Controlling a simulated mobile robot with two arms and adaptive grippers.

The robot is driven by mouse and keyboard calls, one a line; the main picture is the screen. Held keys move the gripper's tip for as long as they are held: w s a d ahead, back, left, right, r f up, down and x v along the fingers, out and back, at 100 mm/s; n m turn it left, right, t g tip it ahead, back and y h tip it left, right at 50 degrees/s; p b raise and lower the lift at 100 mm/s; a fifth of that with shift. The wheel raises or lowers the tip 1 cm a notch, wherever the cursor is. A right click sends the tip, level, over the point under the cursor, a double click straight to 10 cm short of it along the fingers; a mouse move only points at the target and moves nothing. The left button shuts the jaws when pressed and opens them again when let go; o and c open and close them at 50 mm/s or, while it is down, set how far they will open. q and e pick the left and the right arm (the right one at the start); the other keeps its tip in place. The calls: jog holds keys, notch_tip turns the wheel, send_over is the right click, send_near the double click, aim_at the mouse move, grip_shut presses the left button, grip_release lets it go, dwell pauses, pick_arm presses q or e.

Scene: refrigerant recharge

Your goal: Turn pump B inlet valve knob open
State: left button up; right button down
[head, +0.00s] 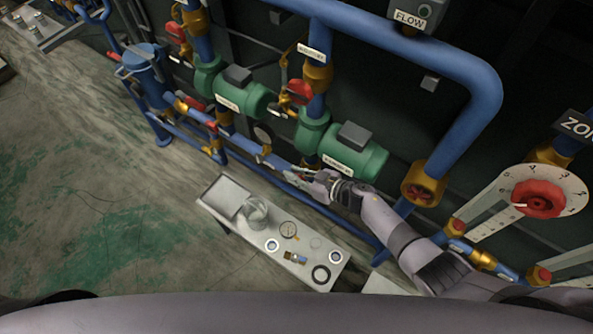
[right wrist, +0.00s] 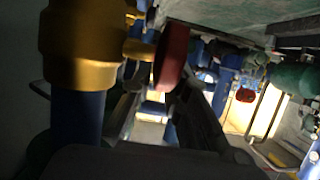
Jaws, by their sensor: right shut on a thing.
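The pump B inlet valve knob is a red disc (right wrist: 172,57) on a short brass stem, at the side of a large brass valve body (right wrist: 85,45) in the right wrist view. My right gripper (right wrist: 158,88) has its dark fingers closed around the knob. In the head view my right gripper (head: 300,177) reaches in below the right green pump (head: 352,158), at the low blue pipe; the knob is hidden there by the gripper. The pump's label is too small to read surely. My left gripper is not in view.
Another green pump (head: 238,95) is to the left. A large red dial knob (head: 537,199) is at the right. The floor at left is clear.

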jog(key=c, duration=1.5)
grip_release()
jog(key=shift+c, duration=0.2)
jog(key=shift+d, duration=0.1)
jog(key=v, duration=0.7)
jog(key=shift+d+r, duration=0.1)
